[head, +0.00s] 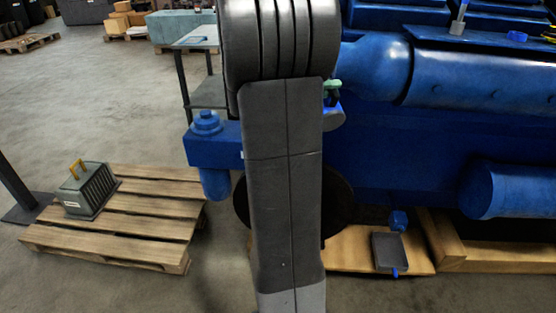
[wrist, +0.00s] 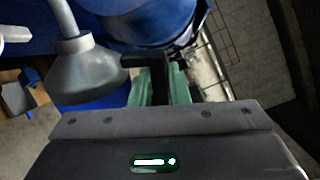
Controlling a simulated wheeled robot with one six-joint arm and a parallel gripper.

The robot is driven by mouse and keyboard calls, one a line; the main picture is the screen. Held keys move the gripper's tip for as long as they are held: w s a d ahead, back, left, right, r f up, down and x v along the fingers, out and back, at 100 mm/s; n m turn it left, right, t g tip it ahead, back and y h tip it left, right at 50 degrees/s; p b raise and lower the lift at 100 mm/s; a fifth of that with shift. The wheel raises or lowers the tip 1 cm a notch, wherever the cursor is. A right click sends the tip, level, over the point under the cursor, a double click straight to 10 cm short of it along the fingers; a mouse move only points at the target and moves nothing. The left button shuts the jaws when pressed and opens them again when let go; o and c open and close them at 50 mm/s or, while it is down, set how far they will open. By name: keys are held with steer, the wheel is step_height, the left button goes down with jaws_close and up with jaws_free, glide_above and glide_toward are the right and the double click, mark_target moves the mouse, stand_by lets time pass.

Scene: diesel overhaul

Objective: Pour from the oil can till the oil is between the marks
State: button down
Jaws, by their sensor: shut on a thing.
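The oil can (wrist: 85,72) is a dark grey cone with a thin spout at the upper left of the wrist view. My gripper (wrist: 160,78) has green fingers, closed on the can's black handle (wrist: 150,60). Blue engine parts (wrist: 145,25) lie close behind the can. In the head view my arm hides most of the gripper; a green finger part (head: 333,87) shows just right of the arm, in front of the blue engine (head: 410,130). I cannot tell the can's tilt. No oil, stream or level marks can be made out.
A blue capped fitting (head: 206,123) sits on a bracket left of my arm. A wooden pallet (head: 120,235) with a grey finned box (head: 88,188) lies on the floor at left. A grey stand (head: 207,92) is behind. Timber (head: 470,248) lies under the engine.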

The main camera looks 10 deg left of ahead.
steer(key=shift+r, duration=0.1)
steer(key=shift+w+a, duration=0.1)
steer(key=shift+w, duration=0.1)
steer(key=shift+r, duration=0.1)
stand_by(1.1)
steer(key=shift+w+r+n+p, duration=0.15)
steer(key=shift+n+p, duration=0.25)
steer(key=shift+r, duration=0.1)
stand_by(0.8)
steer(key=shift+w+a+r, duration=0.1)
steer(key=shift+w+r, duration=0.05)
steer(key=shift+w, duration=0.05)
steer(key=shift+r+p, duration=0.1)
steer(key=shift+p, duration=0.3)
stand_by(0.6)
steer(key=shift+w+a+r+n, duration=0.1)
steer(key=shift+w+r+n, duration=0.1)
steer(key=shift+n, duration=0.1)
